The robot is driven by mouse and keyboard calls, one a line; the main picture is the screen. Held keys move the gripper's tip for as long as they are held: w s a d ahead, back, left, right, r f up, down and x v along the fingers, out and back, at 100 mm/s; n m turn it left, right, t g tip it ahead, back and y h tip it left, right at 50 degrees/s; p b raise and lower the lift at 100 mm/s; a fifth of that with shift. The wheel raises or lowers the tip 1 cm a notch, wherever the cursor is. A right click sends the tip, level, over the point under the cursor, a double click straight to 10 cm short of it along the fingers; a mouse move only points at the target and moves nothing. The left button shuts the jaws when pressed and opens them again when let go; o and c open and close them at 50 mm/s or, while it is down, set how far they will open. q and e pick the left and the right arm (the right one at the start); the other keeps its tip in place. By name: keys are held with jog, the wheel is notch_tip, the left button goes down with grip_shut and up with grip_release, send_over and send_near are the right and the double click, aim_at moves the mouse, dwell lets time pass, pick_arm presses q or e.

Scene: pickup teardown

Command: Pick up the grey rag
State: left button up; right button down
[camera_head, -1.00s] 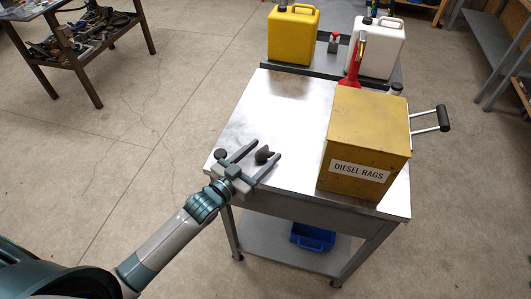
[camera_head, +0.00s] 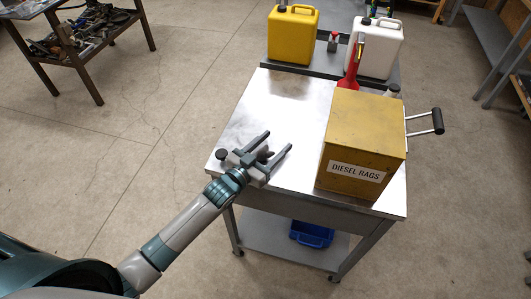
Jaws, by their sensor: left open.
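The grey rag (camera_head: 266,155) is a small dark crumpled lump on the metal cart top (camera_head: 262,110), near its front left part. My left gripper (camera_head: 279,140) is open, pointing to the upper right, with one finger on each side of the rag. The gripper's body and fingers hide part of the rag, and I cannot tell whether they touch it. My right gripper is not in view.
A yellow box labelled "DIESEL RAGS" (camera_head: 365,130) stands to the right on the cart. A small dark round thing (camera_head: 221,154) is left of the gripper.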

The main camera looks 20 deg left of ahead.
pick_arm(q)
jog(key=c, duration=1.1)
jog(key=shift+r, duration=0.45)
notch_tip(320, 180, up, 9)
jog(key=b, duration=0.2)
